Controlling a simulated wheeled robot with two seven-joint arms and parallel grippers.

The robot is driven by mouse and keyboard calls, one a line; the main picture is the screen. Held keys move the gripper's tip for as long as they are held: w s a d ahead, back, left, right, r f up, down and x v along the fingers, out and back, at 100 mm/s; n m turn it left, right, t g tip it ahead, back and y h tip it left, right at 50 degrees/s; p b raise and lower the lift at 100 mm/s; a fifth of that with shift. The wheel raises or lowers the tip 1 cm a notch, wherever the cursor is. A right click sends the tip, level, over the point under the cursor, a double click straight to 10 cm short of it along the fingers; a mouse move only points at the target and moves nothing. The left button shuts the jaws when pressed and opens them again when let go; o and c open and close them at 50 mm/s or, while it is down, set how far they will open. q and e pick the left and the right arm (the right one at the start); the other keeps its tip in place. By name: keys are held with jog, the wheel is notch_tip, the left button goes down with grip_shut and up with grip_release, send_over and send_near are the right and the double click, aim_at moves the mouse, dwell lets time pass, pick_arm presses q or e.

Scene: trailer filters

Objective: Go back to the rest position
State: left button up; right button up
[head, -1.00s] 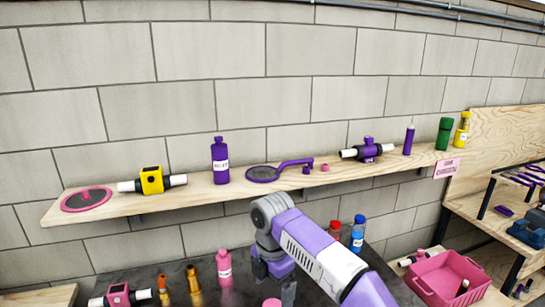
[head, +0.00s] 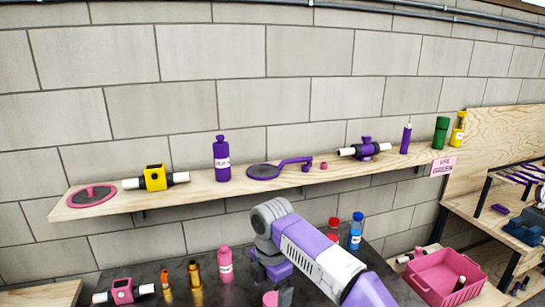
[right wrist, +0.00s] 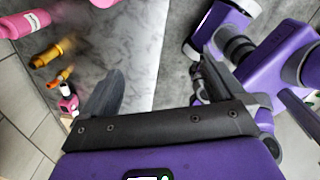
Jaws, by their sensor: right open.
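My right arm reaches in from the lower right of the head view, and its gripper (head: 271,284) is low over the dark table (head: 205,270). In the right wrist view the fingers of this gripper (right wrist: 160,75) stand wide apart with nothing between them. A pink bottle (head: 225,265) stands left of the gripper in the head view. A small pink round thing (head: 270,299) shows by the fingers at the bottom edge, partly cut off. My left gripper is in neither view.
A wooden shelf (head: 230,191) on the block wall holds several tools and bottles. Gold fittings (head: 196,273) and a pink device (head: 122,292) are left on the table. Red-capped (head: 333,228) and blue-capped (head: 356,232) bottles stand behind my arm. A pink crate (head: 447,275) is at right.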

jog(key=s+f+m+y, duration=0.15)
jog(key=f+m, duration=0.25)
jog(key=f, duration=0.6)
jog(key=s+d+f+m+g+y, duration=0.15)
jog(key=f+m, duration=0.25)
jog(key=f, duration=0.6)
jog(key=s+f+m+y, duration=0.1)
jog(key=s+f+m, duration=0.15)
jog(key=f, duration=0.75)
jog(key=s+d+f+m+t, duration=0.1)
jog(key=s+d+f+m, duration=0.4)
jog(key=s+f+m, duration=0.35)
jog(key=s+d+f+m+t, duration=0.1)
jog(key=s+d+f+m, duration=0.35)
jog(key=s+m, duration=0.55)
pick_arm(q)
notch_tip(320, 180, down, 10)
jog(key=b, duration=1)
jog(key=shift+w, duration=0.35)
pick_arm(e)
notch_tip(320, 180, down, 10)
jog(key=n, duration=0.1)
jog(key=shift+w+a, duration=0.25)
jog(key=shift+a, duration=0.15)
jog(key=shift+r, duration=0.1)
